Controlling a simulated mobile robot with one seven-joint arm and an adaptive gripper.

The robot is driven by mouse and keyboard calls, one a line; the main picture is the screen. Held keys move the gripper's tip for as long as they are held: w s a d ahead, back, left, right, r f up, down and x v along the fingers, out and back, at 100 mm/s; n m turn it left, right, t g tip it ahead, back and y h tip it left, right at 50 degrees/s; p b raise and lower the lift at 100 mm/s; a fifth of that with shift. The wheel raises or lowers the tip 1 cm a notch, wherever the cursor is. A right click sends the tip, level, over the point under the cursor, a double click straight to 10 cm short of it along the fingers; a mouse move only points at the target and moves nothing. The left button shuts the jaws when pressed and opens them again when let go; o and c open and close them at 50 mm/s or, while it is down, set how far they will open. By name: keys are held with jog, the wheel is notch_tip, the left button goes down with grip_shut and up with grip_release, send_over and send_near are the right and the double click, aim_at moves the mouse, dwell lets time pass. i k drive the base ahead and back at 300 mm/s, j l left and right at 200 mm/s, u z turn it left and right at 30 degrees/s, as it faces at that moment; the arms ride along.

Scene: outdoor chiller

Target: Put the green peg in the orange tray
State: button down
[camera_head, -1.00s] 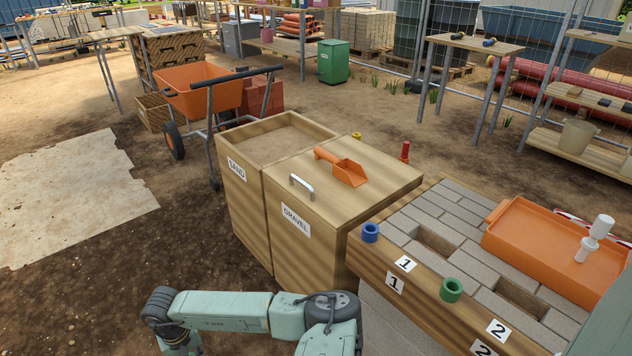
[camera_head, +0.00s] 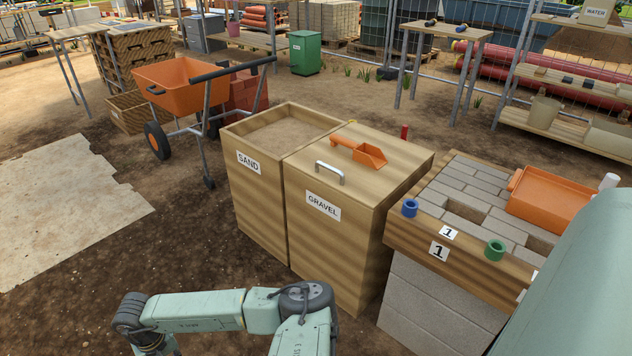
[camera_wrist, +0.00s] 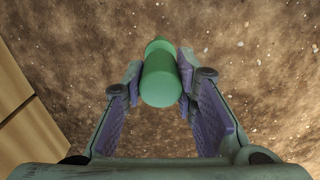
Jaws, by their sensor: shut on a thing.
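In the wrist view my gripper (camera_wrist: 160,82) is shut on the green peg (camera_wrist: 161,80), which is held between the two fingertips with brown dirt ground below it. The peg and gripper do not show in the head view. The orange tray (camera_head: 548,193) lies on the grey brick top at the right of the head view. Its right part is hidden behind my pale green arm link. A green ring (camera_head: 494,250) and a blue ring (camera_head: 410,208) stand on the wooden front edge of the brick top.
A gravel box (camera_head: 325,235) with an orange scoop (camera_head: 360,150) on its lid and an open sand box (camera_head: 246,200) stand left of the brick top. A red peg (camera_head: 404,132) and a white object (camera_head: 608,182) show near the brick top. An orange wheelbarrow (camera_head: 170,88) stands behind.

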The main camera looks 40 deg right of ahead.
aim_at(546, 196)
jog(key=z, duration=0.45)
jog(key=j+z, duration=0.1)
jog(key=z, duration=0.85)
jog(key=j+z, duration=0.1)
jog(key=z, duration=0.85)
